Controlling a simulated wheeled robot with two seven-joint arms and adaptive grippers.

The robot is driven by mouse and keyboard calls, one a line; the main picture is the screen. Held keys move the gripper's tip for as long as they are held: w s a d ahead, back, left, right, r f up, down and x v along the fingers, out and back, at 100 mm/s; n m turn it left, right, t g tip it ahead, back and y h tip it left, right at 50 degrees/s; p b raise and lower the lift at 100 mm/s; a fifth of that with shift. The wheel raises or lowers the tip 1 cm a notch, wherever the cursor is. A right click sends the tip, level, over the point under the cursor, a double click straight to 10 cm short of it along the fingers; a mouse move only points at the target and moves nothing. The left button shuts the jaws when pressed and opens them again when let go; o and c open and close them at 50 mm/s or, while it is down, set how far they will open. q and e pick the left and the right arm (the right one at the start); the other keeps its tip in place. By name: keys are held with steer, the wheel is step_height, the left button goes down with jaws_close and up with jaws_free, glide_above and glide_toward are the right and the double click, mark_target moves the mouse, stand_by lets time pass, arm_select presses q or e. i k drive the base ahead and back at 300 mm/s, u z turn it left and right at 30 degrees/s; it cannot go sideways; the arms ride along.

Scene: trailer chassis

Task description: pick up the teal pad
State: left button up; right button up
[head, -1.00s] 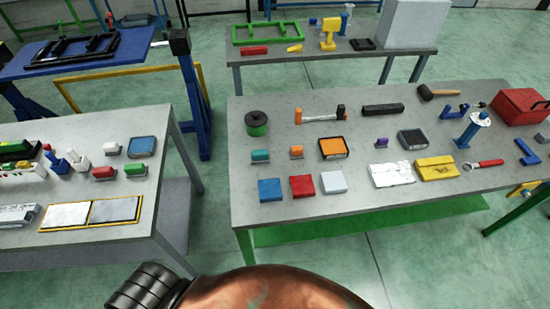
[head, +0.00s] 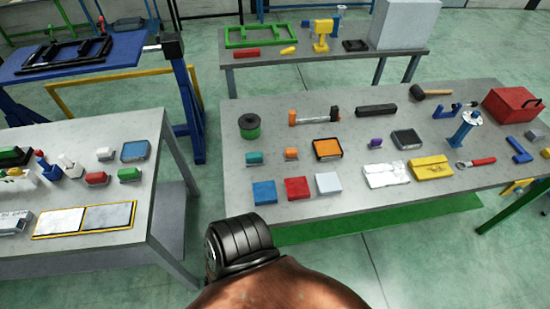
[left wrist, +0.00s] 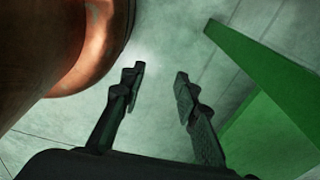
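The teal pad (head: 254,158) is a small teal block on the grey table at the right in the head view. It lies at the left end of a row, left of a small orange block (head: 291,154) and behind a blue square (head: 264,192). My left gripper (left wrist: 160,75) shows only in the left wrist view. Its two dark fingers are apart with nothing between them, over the floor and near a green surface. The teal pad is not in the left wrist view. My right gripper is not in view.
The right table (head: 350,208) also holds a green spool (head: 250,127), a red square (head: 297,188), a white square (head: 328,183) and an orange-framed tray (head: 327,149). A green lower shelf (head: 370,222) lies beneath. Another grey table (head: 140,239) stands at left, with a floor gap between.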

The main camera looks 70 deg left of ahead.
mark_target(254, 159)
steer(key=i, duration=1.9)
steer(key=u, duration=2.6)
